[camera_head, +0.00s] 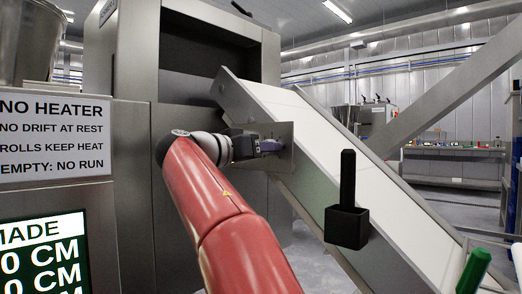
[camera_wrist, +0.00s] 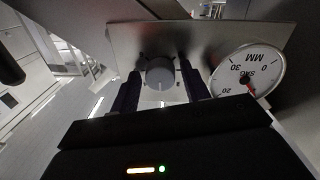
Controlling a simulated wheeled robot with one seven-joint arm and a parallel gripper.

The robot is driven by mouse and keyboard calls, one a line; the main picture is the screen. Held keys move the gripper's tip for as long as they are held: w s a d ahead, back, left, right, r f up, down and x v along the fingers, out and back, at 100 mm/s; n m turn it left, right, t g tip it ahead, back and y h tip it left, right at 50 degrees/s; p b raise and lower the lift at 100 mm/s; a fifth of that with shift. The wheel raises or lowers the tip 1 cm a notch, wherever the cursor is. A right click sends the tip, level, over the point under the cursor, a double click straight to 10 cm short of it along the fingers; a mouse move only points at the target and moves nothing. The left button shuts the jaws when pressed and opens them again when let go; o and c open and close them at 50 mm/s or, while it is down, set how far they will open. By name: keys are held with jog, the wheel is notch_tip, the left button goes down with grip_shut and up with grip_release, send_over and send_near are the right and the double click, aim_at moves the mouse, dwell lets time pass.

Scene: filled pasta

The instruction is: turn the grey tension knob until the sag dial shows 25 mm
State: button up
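The grey tension knob (camera_wrist: 160,72) is round, with a pale mark at its lower edge in the wrist view, and sits on a metal plate (camera_wrist: 130,38). My gripper (camera_wrist: 160,70) has its two dark fingers apart, one on each side of the knob, with narrow gaps that look clear. The white sag dial (camera_wrist: 262,62) is right of the knob, its lettering turned over. Its short red needle points down and right in the picture, and I cannot read an exact value. In the head view, my gripper (camera_head: 268,146) is at the plate (camera_head: 284,160); it hides the knob, and the dial cannot be made out.
A sloping white conveyor (camera_head: 330,140) runs down to the right behind the plate. A black post with a block (camera_head: 347,225) and a green cylinder (camera_head: 474,270) stand along its near side. A notice sign (camera_head: 52,138) and a display (camera_head: 45,255) are at left.

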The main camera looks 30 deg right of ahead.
jog(key=c, duration=0.7)
jog(key=shift+n, duration=0.3)
jog(key=shift+s+r+n+p, duration=0.1)
jog(key=shift+n+p, duration=0.65)
jog(key=shift+n, duration=1.3)
jog(key=shift+s+n+p, duration=0.1)
jog(key=shift+n+p, duration=0.6)
jog(key=shift+n, duration=1.35)
jog(key=o, duration=1)
jog(key=shift+c, duration=0.2)
